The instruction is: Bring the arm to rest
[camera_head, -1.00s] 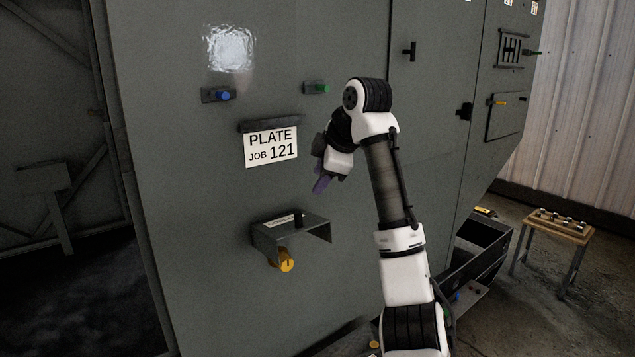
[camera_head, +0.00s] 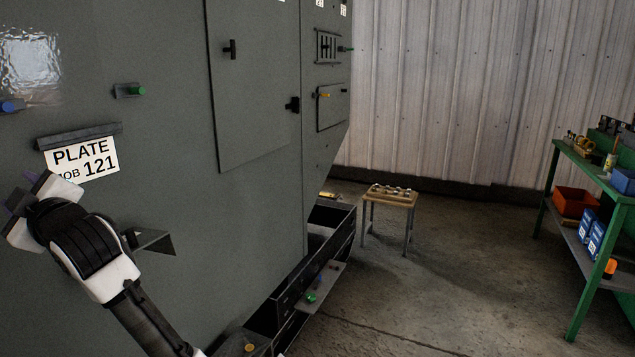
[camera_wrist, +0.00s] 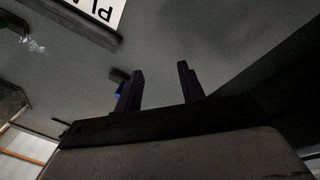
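My arm reaches in from the bottom left of the head view, bent at a black-and-white joint. My gripper (camera_head: 18,205) is at the left edge there, in front of the grey enclosure (camera_head: 255,190) and below the "PLATE JOB 121" label (camera_head: 100,160). In the wrist view its two dark fingers (camera_wrist: 160,75) stand apart with nothing between them, so it is open and empty. A corner of the label (camera_wrist: 100,8) shows at the top of that view. The small bracket (camera_head: 157,241) on the enclosure face is partly hidden behind my arm.
A small wooden-topped stool (camera_head: 390,196) with several small parts stands on the floor. A green workbench (camera_head: 560,215) with boxes and bottles is at the right. A dark open tray (camera_head: 290,297) juts out at the enclosure's foot. The floor between is clear.

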